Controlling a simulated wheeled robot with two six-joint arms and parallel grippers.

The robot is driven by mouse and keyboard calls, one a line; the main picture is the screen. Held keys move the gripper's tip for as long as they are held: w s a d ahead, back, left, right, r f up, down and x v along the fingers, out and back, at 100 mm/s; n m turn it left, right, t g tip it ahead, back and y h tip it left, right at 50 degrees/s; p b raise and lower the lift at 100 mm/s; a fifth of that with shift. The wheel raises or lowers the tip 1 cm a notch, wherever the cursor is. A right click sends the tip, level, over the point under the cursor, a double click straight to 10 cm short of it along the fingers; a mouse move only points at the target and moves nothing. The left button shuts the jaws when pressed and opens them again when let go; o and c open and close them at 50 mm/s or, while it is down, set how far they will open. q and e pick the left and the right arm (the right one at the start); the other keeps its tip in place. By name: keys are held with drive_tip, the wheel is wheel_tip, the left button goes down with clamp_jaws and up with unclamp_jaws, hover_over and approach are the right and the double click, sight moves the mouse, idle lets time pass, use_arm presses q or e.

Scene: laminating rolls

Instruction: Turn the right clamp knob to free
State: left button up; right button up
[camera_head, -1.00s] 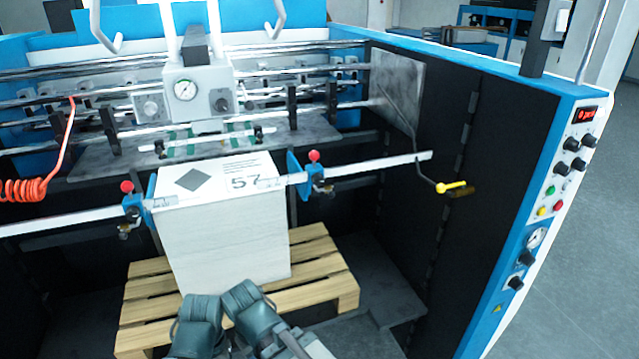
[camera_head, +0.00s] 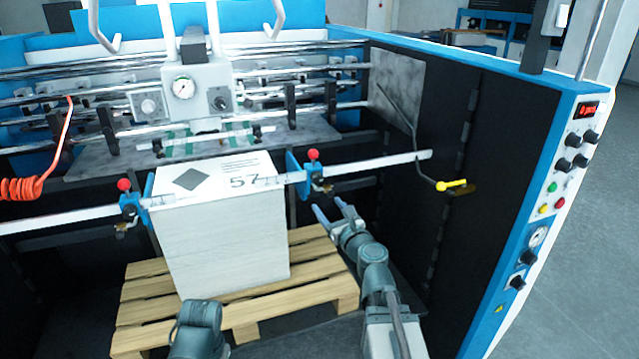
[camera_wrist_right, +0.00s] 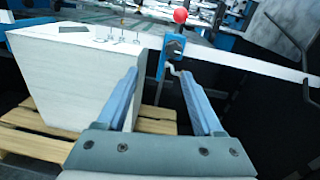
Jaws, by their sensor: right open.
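The right clamp is a blue block (camera_head: 300,180) on a white horizontal bar, at the right edge of the paper stack (camera_head: 222,230). It has a red ball knob (camera_head: 313,154) on top and a small brass-coloured screw (camera_head: 322,186) below. My right gripper (camera_head: 330,206) is open and empty, just below and in front of this clamp, apart from it in the head view. In the right wrist view the clamp (camera_wrist_right: 163,60) and its red knob (camera_wrist_right: 180,16) show beyond the open fingers (camera_wrist_right: 158,76). My left gripper is not in view; only part of my left arm shows.
The white bar (camera_head: 380,163) runs across the front; a second clamp (camera_head: 130,205) with a red knob sits at its left. A wooden pallet (camera_head: 330,292) carries the stack. A yellow-handled lever (camera_head: 452,186) hangs to the right, by the dark side wall.

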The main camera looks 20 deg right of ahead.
sight(319, 180)
drive_tip(key=shift+m+h, duration=0.5)
drive_tip(key=shift+m, duration=0.4)
drive_tip(key=w+d, duration=0.1)
drive_tip(key=w, duration=0.8)
drive_tip(key=w+d, duration=0.1)
drive_tip(key=w, duration=0.3)
drive_tip(key=shift+w+d+r, duration=0.2)
drive_tip(key=shift+w+d, duration=0.1)
clamp_jaws()
